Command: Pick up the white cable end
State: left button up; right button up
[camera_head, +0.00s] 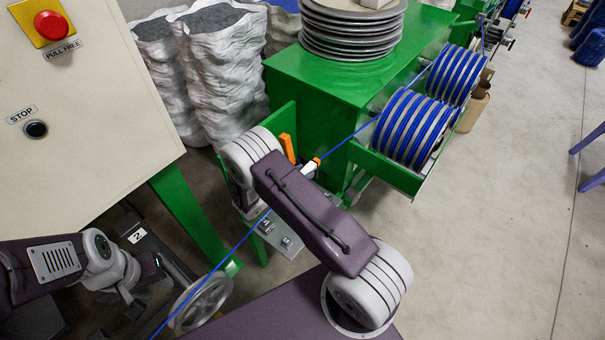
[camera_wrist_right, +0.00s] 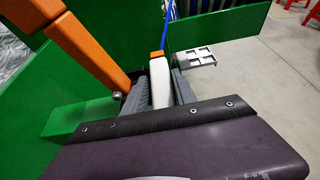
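The white cable end (camera_head: 311,167) has an orange tip and sits at the green machine's front, on the line of the blue cable (camera_head: 346,140). In the right wrist view the white cable end (camera_wrist_right: 159,82) lies between the dark fingers of my right gripper (camera_wrist_right: 160,88). The fingers flank it closely; whether they press on it is unclear. In the head view my right arm hides that gripper. My left gripper (camera_head: 137,296) is at the lower left, far from the white end and partly dark; its opening is unclear.
An orange lever (camera_wrist_right: 85,48) stands just left of the white end. Blue-wound spools (camera_head: 412,126) sit right of the green machine (camera_head: 325,75). A metal bracket (camera_wrist_right: 194,57) is close on the right. A beige control panel (camera_head: 85,120) fills the left.

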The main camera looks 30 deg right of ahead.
jog(key=c, duration=0.4)
jog(key=shift+s+a+r, duration=0.15)
grip_shut()
jog(key=shift+r, duration=0.5)
notch_tip(320, 180, up, 3)
jog(key=shift+r+b, duration=0.1)
jog(key=shift+b, duration=0.55)
jog(key=s+d+r+b, duration=0.2)
jog(key=s+d+r, duration=0.3)
jog(key=s, duration=0.5)
jog(key=shift+d+r, duration=0.3)
jog(key=shift+r, duration=0.55)
